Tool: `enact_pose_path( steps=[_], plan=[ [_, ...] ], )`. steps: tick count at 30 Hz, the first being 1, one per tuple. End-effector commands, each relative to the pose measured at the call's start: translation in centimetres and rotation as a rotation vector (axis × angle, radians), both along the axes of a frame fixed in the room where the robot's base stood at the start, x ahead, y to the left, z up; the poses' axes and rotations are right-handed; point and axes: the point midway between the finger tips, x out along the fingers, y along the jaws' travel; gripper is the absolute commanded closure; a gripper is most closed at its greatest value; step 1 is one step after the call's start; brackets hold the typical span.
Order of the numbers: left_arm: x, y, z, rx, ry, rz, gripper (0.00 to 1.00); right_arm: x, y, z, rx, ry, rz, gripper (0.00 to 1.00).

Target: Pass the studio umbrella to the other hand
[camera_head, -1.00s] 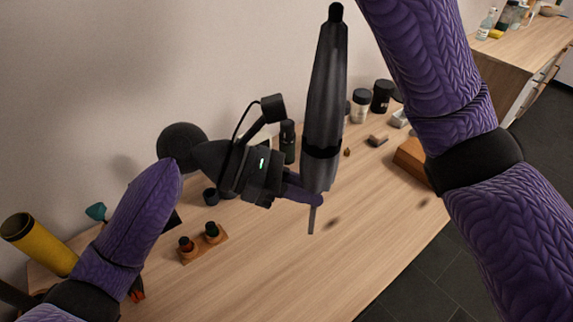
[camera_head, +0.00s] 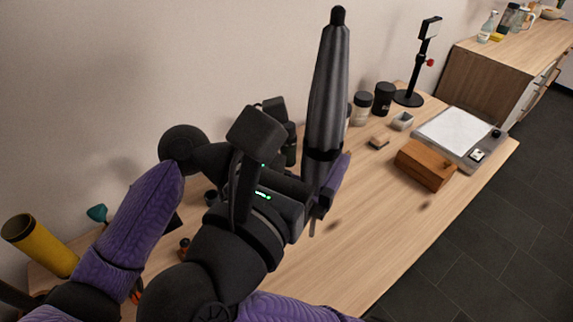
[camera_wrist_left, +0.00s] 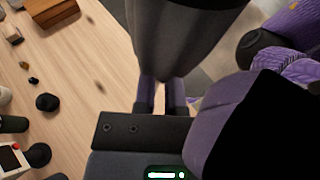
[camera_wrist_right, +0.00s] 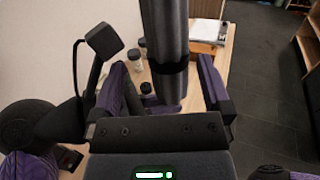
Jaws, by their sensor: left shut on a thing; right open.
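The studio umbrella (camera_head: 328,95) is folded, grey-black, and stands nearly upright above the table in the head view. My left gripper, mostly hidden behind my right one in the head view, is shut on its lower part; in the left wrist view its purple fingers (camera_wrist_left: 162,95) meet the umbrella (camera_wrist_left: 185,40). My right gripper (camera_head: 325,188) is at the umbrella's lower part, just beside the left one. In the right wrist view, the open fingers of my right gripper (camera_wrist_right: 165,90) stand on either side of the umbrella (camera_wrist_right: 168,50), with gaps showing. Contact cannot be told.
The wooden table (camera_head: 350,245) lies below. On it are a wooden box (camera_head: 425,164), a white-topped flat device (camera_head: 455,135), a phone stand (camera_head: 408,97), dark jars (camera_head: 383,98) and a yellow cylinder (camera_head: 40,244). The table's front right is clear.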

Motion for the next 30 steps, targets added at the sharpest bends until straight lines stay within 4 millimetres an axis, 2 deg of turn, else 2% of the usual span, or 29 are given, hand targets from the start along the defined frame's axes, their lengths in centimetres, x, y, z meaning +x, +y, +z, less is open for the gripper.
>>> enact_pose_path(
  steps=[3,7,17,30],
  plan=[
    [0.0,0.0,0.0,0.000,0.000,0.000,1.00,2.1,-1.3,0.1,-0.003,-0.004,-0.003,0.01],
    [0.0,0.0,0.0,0.000,0.000,0.000,1.00,3.7,-2.1,0.0,-0.003,-0.004,-0.002,0.01],
    [0.0,0.0,0.0,0.000,0.000,0.000,1.00,4.3,-2.4,0.0,-0.001,-0.004,0.001,0.04],
    [0.0,-0.1,0.0,-0.001,-0.001,-0.003,1.00,4.3,-2.4,0.0,-0.001,-0.004,0.003,0.97]
  ],
)
